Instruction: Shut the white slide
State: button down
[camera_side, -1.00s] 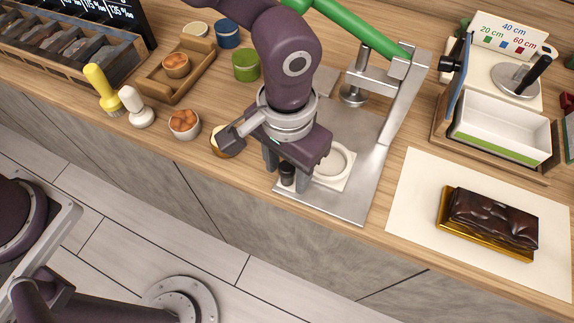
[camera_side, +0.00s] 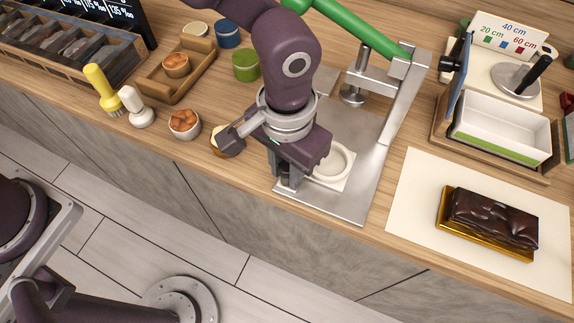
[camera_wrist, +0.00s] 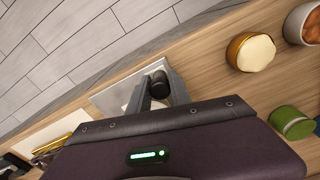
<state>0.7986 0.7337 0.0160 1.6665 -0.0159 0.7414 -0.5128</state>
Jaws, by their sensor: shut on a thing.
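The white slide (camera_side: 347,178), a flat plate with a round recess, sits on the metal base plate (camera_side: 368,125) of a press with a green lever (camera_side: 345,20). It lies out in front of the press's round head (camera_side: 352,95), not under it. My gripper (camera_side: 286,182) is at the slide's left side, low over the plate's front left corner, and hides that part of the slide. In the wrist view, its fingers are shut on a black knob (camera_wrist: 158,80). How the knob joins the slide is hidden.
A small cup with a cream top (camera_side: 220,142) stands close left of my gripper. A green tub (camera_side: 245,65) stands behind. A chocolate cake (camera_side: 492,220) on a gold board lies on a white sheet at right. The counter's front edge runs just before the press.

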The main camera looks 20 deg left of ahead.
jog(key=shift+w, duration=0.15)
dwell(0.8)
jog(key=w, duration=0.7)
jog(key=shift+w, duration=0.15)
jog(key=c, duration=1.2)
grip_release()
jog(key=shift+r, duration=0.15)
notch_tip(320, 180, up, 7)
jog(key=shift+f, duration=0.1)
jog(key=shift+c, duration=0.2)
